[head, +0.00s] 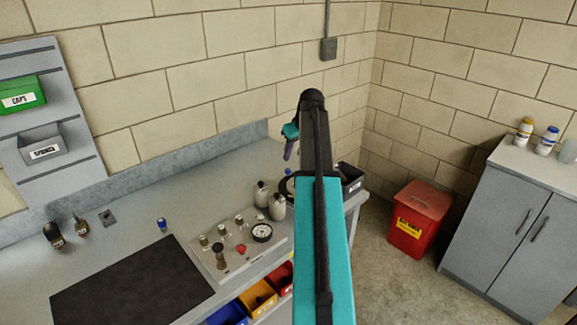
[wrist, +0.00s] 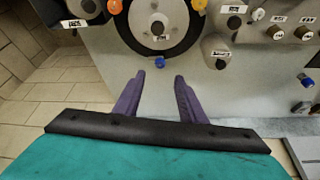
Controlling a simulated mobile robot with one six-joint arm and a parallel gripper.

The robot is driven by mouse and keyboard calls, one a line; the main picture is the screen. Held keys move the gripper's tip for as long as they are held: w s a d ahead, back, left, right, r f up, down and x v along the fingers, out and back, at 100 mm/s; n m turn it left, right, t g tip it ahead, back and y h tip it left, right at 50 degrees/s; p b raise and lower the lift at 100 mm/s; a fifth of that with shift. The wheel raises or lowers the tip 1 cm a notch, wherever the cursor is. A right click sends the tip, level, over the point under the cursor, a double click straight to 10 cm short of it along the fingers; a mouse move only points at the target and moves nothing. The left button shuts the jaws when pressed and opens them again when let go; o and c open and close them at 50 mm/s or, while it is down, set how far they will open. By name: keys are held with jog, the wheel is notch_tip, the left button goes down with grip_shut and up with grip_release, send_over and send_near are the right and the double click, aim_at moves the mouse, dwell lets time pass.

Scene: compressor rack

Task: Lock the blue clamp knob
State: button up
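The blue clamp knob (wrist: 160,62) is at the rim of a round black ring (wrist: 190,32) in the wrist view, on the side facing my fingers. In the head view the blue knob (head: 288,171) shows at the back of the ring, just left of my arm. My gripper (wrist: 165,75) has two purple fingers, apart and with nothing between them. The blue knob lies just beyond the fingertips, roughly between them; no contact is visible. In the head view my gripper (head: 288,155) appears above the knob, and my arm hides part of the ring.
Orange (wrist: 114,7) and yellow (wrist: 199,4) knobs sit around the ring. Two grey bottles (head: 278,207) and a gauge panel (head: 222,258) stand left of it. A dark labelled bin (head: 352,183) is at the right bench end. Another blue item (head: 162,225) stands farther left.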

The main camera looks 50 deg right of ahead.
aim_at(288, 170)
jog(key=shift+p+x, duration=1.15)
jog(key=shift+x, duration=3.35)
grip_shut()
